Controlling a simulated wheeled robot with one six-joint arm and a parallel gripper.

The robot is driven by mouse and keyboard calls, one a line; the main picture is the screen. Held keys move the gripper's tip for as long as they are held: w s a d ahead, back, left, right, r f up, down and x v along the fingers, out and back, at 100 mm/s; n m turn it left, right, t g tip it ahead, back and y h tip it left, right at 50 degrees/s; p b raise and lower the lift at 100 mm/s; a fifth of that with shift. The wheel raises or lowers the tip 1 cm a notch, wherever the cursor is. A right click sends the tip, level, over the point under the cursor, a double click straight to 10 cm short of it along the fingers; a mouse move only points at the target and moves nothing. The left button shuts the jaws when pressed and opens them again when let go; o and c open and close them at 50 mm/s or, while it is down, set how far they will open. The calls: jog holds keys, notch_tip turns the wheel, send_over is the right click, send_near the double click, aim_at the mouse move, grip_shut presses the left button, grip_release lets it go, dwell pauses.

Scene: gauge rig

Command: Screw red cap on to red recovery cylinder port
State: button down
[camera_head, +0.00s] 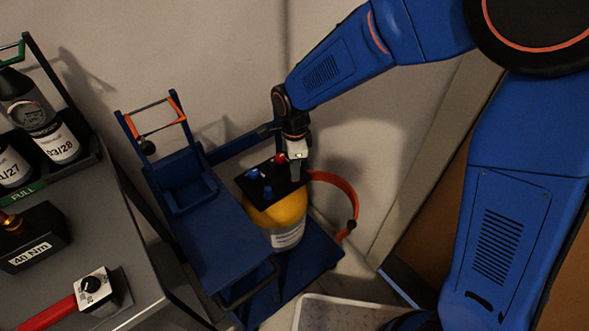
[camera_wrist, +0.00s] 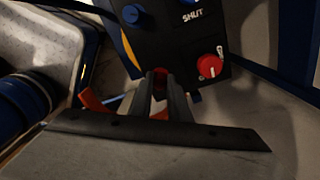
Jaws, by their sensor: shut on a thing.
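The yellow recovery cylinder (camera_head: 288,212) stands on a blue cart, with a black top block (camera_head: 262,181) carrying red and blue knobs. My gripper (camera_head: 296,172) points down at the right edge of that block. In the wrist view my gripper (camera_wrist: 160,84) is shut on a small red piece, seemingly the red cap (camera_wrist: 160,73), between its fingertips, at the block's edge. The port itself is hidden behind the fingers, so I cannot tell whether the cap touches it. A red knob (camera_wrist: 210,66) and a blue knob (camera_wrist: 132,13) sit on the block near the "SHUT" lettering.
An orange hose (camera_head: 344,192) loops right of the cylinder. The blue cart (camera_head: 215,248) has an upright handle frame at its back left. A grey bench (camera_head: 110,215) at left holds bottles, a "40 Nm" box and a red-handled tool. A pale tray (camera_head: 335,312) lies in front.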

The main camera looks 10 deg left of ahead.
jog(key=shift+m, duration=1.2)
jog(key=c, duration=1.3)
grip_release()
jog(key=shift+d+r, duration=0.1)
jog(key=shift+r, duration=8.6)
